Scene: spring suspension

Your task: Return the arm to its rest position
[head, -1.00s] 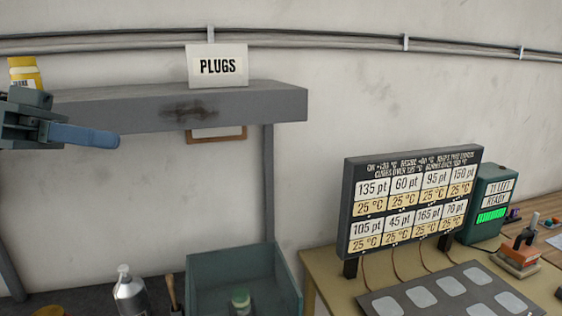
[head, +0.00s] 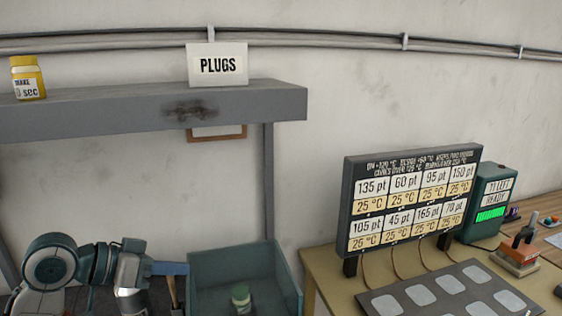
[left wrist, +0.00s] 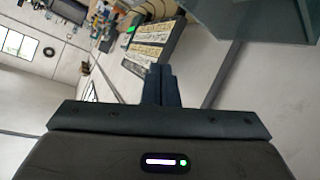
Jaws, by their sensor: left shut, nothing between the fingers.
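My left gripper (head: 170,268) is low at the lower left of the head view, just left of the green bin (head: 243,253). Its blue fingers are together with nothing between them. They also show shut and empty in the left wrist view (left wrist: 160,85). The arm covers part of the dark bench and of the silver bottle. My right gripper is in neither view.
A grey shelf (head: 150,110) holds a yellow jar (head: 27,77) and a PLUGS sign (head: 217,64). A green-capped jar (head: 241,298) stands in the bin. On the right, a display board (head: 412,200), a green device (head: 490,203) and a pad panel (head: 440,295) are on a table.

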